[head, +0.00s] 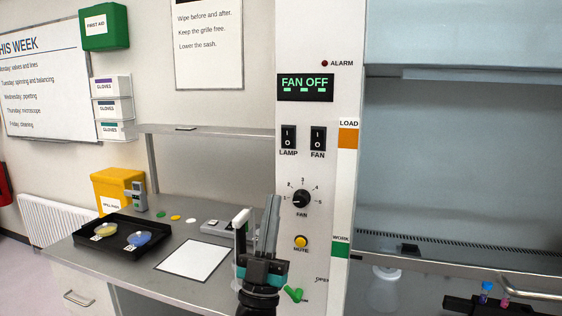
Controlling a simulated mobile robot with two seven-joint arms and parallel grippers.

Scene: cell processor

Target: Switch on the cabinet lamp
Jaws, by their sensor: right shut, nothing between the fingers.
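The cabinet's white control panel (318,220) stands in the middle of the head view. The black LAMP rocker switch (288,137) is on its upper left, marked I above and O below. The FAN rocker switch (318,138) is just right of it. The display (305,87) reads FAN OFF. My right gripper (270,206) points up in front of the panel's lower left edge, shut and empty. It is below the LAMP switch and apart from it. My left gripper is not in view.
A fan knob (301,199), a yellow MUTE button (301,242) and a green handle (293,294) sit lower on the panel, near my right gripper. A grey shelf (215,131) is left of the panel. A black tray (93,250) stands on the bench. The cabinet opening is at right.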

